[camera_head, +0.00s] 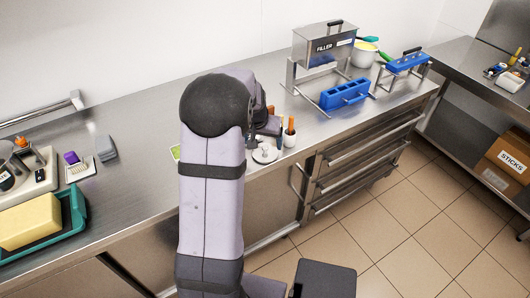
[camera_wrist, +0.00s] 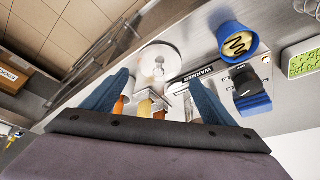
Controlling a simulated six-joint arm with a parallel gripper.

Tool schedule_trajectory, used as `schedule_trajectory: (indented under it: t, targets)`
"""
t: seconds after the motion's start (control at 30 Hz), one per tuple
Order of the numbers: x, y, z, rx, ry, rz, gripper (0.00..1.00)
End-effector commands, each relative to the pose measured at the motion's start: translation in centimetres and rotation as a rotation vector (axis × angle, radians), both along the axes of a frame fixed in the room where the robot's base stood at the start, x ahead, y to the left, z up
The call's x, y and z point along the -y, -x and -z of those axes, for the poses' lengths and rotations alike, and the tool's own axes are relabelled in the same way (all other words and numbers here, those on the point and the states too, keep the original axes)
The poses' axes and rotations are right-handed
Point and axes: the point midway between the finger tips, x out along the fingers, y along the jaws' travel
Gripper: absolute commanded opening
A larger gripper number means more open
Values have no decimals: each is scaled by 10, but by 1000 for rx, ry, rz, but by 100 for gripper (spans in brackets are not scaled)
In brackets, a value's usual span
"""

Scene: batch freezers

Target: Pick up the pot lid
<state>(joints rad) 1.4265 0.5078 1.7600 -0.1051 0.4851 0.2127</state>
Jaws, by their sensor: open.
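The pot lid (camera_head: 265,155) is a round, shiny metal disc with a small knob, lying on the steel counter near its front edge, just right of my arm. In the wrist view the lid (camera_wrist: 158,58) lies beyond the fingertips, roughly centred between them, with its knob facing up. My gripper (camera_wrist: 158,78) has two blue fingers spread wide apart with nothing held between them. In the head view my arm hides most of the gripper; a bluish finger shows above the lid. The exact height above the lid cannot be told.
A white cup with an orange item (camera_head: 289,136) stands close right of the lid. A blue cup (camera_wrist: 237,42) and a bar marked WARMER (camera_wrist: 190,75) are nearby. The filler (camera_head: 325,46) and blue mould (camera_head: 345,95) stand farther right. A teal tray (camera_head: 76,215) is at left.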

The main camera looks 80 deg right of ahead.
Motion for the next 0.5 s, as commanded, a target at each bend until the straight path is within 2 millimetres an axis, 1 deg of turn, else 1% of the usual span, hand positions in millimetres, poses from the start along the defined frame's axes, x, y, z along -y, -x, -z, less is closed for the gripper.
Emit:
schedule_trajectory:
  t: [0.2, 0.5]
  targets:
    - [5, 0, 13, 0, -3, 0, 79]
    - [9, 0, 19, -1, -2, -1, 79]
